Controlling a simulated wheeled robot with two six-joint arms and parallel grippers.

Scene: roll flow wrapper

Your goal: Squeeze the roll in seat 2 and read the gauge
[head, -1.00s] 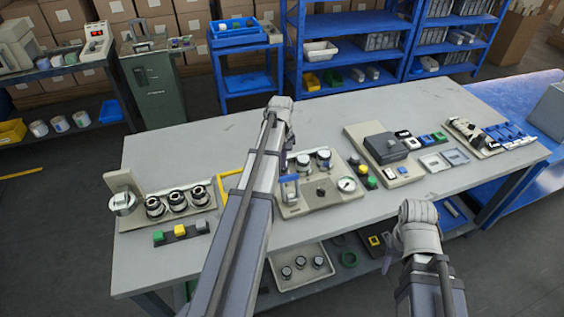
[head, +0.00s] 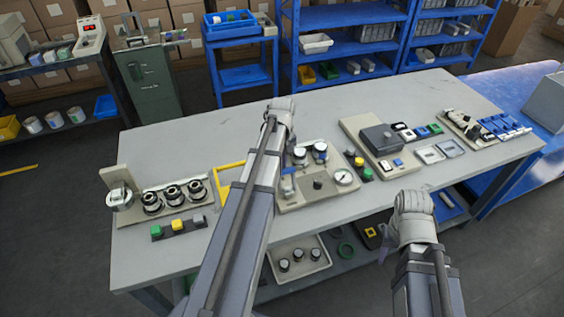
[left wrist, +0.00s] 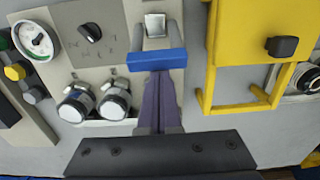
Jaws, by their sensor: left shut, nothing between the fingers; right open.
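The gauge, a round white dial (head: 343,177), sits on a beige panel (head: 292,205) mid-table. It also shows in the left wrist view (left wrist: 36,39); I cannot make out its reading. The panel carries a black knob (left wrist: 90,32), two metal-topped cylinders (left wrist: 112,103) and a blue bar (left wrist: 157,60). Three dark, metal-topped rolls (head: 173,195) stand in a rack at left; seat numbers are not legible. My left gripper (left wrist: 160,85) is shut and empty, its fingertips at the blue bar; contact is unclear. My arm hides it in the head view. My right gripper is hidden behind its wrist.
A yellow frame (left wrist: 238,55) stands beside the panel. A beige unit with a dark block (head: 381,138) and small trays (head: 430,154) occupy the right. The table's back strip (head: 200,140) is clear.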

